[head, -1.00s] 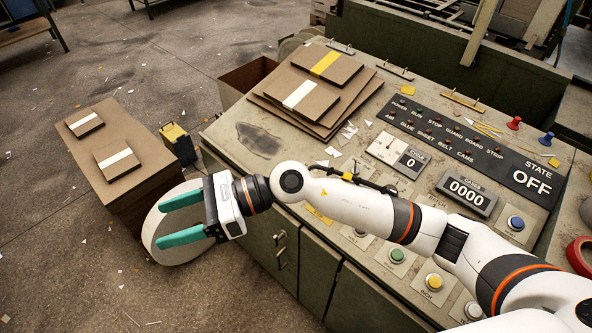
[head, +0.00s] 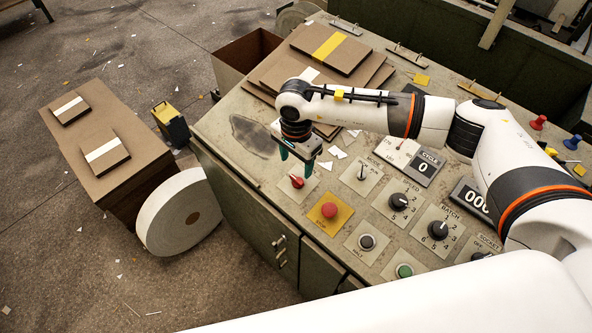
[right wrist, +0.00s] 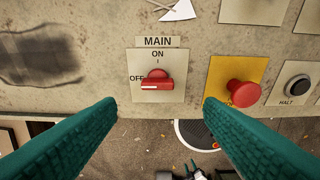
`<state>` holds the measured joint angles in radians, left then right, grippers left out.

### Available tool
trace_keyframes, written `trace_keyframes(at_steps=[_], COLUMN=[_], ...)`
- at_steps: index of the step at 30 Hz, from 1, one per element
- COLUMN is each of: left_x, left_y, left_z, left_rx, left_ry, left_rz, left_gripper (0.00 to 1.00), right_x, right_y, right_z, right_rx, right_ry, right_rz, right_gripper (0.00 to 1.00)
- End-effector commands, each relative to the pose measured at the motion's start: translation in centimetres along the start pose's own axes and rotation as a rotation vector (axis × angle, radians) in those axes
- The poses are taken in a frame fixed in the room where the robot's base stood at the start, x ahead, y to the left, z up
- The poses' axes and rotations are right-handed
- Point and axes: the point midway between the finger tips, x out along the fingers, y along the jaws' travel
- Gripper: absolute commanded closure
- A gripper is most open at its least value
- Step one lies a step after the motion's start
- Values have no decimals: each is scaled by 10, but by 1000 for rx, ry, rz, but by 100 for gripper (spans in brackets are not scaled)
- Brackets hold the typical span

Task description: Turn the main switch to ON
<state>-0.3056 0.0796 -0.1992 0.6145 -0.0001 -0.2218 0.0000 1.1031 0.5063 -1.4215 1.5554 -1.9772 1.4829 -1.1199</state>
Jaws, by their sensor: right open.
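The main switch (right wrist: 157,82) is a red rotary knob on a pale plate marked MAIN, with ON above and OFF to the left. In the head view the red knob (head: 297,182) sits near the console's front edge. My right gripper (head: 296,164) points down just above and behind the switch there. Its green fingers are open and empty, one each side of the switch in the right wrist view (right wrist: 160,102), apart from it.
A red mushroom button (head: 329,210) on a yellow plate is close to the switch's right. The mode switch (head: 362,172) and speed knob (head: 399,201) are further right. Paper scraps (head: 338,153) and cardboard sheets (head: 330,46) lie on the console behind. A white roll (head: 165,222) stands front left.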

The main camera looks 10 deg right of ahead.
Motion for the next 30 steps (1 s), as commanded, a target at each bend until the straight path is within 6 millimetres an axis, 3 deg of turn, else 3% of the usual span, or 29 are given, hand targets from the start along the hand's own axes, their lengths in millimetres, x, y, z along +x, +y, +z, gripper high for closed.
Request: trace_keyframes(at_steps=[1,4,7,10,15,23,30], left_x=[-5,-10,-12,-12,-14,-13,-13], left_y=[-1,-2,-1,3,5,1,-1], left_z=[-14,-25,-15,8,27,7,2], left_rx=[1,1,2,2,2,2,1], left_ry=[21,37,24,-12,-42,-12,-3], left_rz=[-1,-3,-1,3,6,1,-1], left_gripper=[64,64,64,64,64,64,64], right_x=[10,30,47,60,71,72,72], right_y=[-1,-1,-1,0,0,0,0], right_z=[0,-1,0,-1,0,0,0], right_rx=[3,1,3,2,2,1,1], right_ry=[1,2,1,2,0,0,1], right_rz=[-5,-4,-3,-2,0,1,1], right_gripper=[38,38,38,38,38,38,74])
